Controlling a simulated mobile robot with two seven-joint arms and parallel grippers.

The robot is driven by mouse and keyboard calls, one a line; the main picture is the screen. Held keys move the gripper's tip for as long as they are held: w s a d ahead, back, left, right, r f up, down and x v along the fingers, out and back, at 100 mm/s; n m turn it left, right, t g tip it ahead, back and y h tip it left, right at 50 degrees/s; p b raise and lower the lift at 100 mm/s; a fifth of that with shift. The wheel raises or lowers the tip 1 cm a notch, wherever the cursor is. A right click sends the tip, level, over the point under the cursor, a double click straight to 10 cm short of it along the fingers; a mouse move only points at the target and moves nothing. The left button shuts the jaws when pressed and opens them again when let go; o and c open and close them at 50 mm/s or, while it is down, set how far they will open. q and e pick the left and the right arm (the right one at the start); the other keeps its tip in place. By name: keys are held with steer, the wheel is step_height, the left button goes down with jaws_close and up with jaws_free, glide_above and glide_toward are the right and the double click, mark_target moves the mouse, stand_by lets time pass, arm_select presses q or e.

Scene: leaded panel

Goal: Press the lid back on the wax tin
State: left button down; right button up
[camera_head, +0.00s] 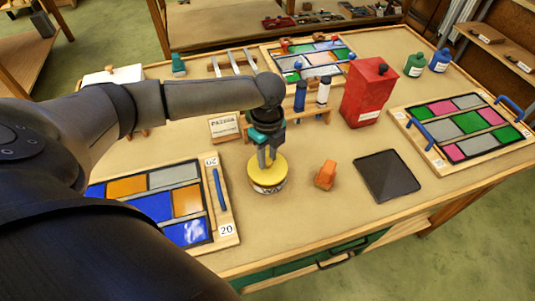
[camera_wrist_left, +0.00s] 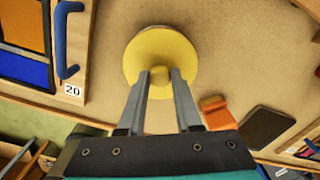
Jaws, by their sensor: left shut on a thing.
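The wax tin (camera_head: 267,187) stands on the bench in front of me, with a pale label band around its side. Its yellow lid (camera_head: 281,168) is on top of it, roughly level. I cannot tell whether the lid is fully seated. In the left wrist view the lid (camera_wrist_left: 140,58) is a round yellow disc with a small knob (camera_wrist_left: 160,75) at its middle, and it hides most of the tin. My left gripper (camera_head: 267,163) points down from above and is shut on the knob; its fingers (camera_wrist_left: 160,78) lie on both sides of it. My right gripper is not in view.
A panel with blue and orange panes (camera_head: 228,241) lies close left of the tin. An orange block (camera_head: 325,175) and a dark flat pad (camera_head: 387,176) lie to the right. A red container (camera_head: 368,92) stands behind. Bare bench surrounds the tin.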

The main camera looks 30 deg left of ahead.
arm_select(q)
steer(key=shift+f+p, duration=0.15)
steer(key=shift+p, duration=1)
stand_by(1.8)
steer(key=c, duration=0.5)
jaws_free()
steer(key=shift+f+b, duration=0.55)
steer(key=shift+f, duration=0.6)
stand_by(0.9)
steer(key=shift+r+p, duration=0.2)
steer(key=shift+p, duration=0.3)
stand_by(0.9)
steer(key=o, duration=0.5)
